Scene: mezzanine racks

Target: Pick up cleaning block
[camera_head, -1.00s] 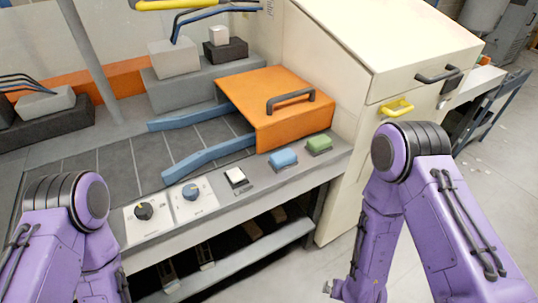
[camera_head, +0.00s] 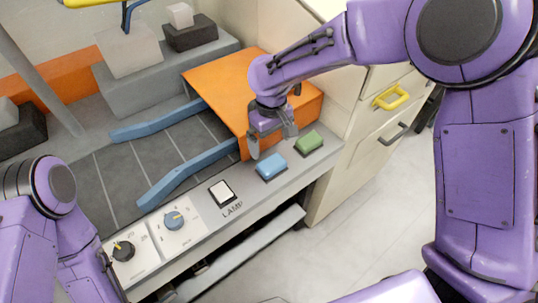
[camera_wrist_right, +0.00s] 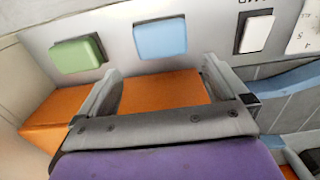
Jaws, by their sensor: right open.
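A blue block (camera_head: 271,167) and a green block (camera_head: 309,142) sit on the grey front ledge, below the orange hooded box; I cannot tell which is the cleaning block. My right gripper (camera_head: 272,136) is open and empty, pointing down above the ledge, in front of the orange box. In the right wrist view the blue block (camera_wrist_right: 160,39) lies just beyond and between the open fingertips (camera_wrist_right: 162,68), apart from them. The green block (camera_wrist_right: 77,55) is to its left there. My left arm is at lower left in the head view; its gripper does not show.
The orange box (camera_head: 222,85) with blue rails (camera_head: 190,172) stands close behind the gripper. A white switch (camera_head: 222,193) marked LAMP and two dials (camera_head: 174,219) line the ledge. A cream cabinet with a yellow handle (camera_head: 391,96) is at right. Floor is clear at lower right.

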